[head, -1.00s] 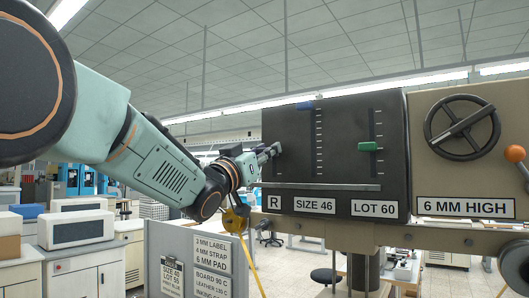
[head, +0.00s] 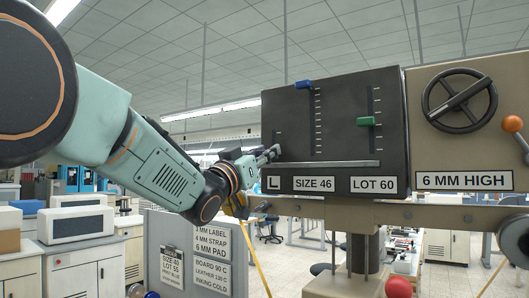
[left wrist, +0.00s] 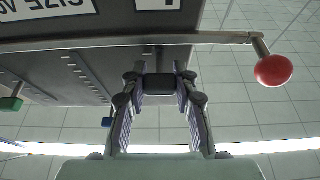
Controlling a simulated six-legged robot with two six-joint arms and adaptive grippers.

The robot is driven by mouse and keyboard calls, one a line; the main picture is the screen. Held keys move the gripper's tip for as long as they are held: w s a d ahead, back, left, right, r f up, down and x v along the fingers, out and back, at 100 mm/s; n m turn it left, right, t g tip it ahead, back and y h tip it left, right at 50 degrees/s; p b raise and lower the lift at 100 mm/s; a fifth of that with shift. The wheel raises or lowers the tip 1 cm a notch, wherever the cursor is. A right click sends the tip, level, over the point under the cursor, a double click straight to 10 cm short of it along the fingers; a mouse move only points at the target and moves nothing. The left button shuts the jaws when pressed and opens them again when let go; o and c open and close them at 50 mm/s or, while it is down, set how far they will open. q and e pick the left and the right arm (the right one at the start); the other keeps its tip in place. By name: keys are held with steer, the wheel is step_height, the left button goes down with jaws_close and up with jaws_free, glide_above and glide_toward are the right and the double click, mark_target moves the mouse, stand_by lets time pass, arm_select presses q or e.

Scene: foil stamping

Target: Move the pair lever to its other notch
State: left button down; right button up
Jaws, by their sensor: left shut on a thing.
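The dark panel (head: 335,130) stands right of centre in the head view, with a short slot at its left edge. My left gripper (head: 272,153) reaches that slot. In the left wrist view my left gripper (left wrist: 161,72) is closed on the dark knob of the pair lever (left wrist: 161,84), in front of the panel face. In the head view the knob is hidden by the fingers. The plate below the slot (head: 273,184) reads L. My right gripper is not in view.
A blue slider (head: 303,84) and a green slider (head: 366,121) sit on the same panel. A metal rail (head: 330,164) runs below them. A red ball on a rod (left wrist: 273,70) stands beside the panel. A handwheel (head: 460,100) is at the right.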

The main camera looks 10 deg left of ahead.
arm_select(q)
steer(key=shift+w+f, duration=0.1)
steer(key=shift+f, duration=0.3)
steer(key=c, duration=1.5)
jaws_free()
steer(key=o, duration=0.5)
steer(key=shift+s+r, duration=0.25)
steer(key=shift+w, duration=0.1)
steer(key=v, duration=1.2)
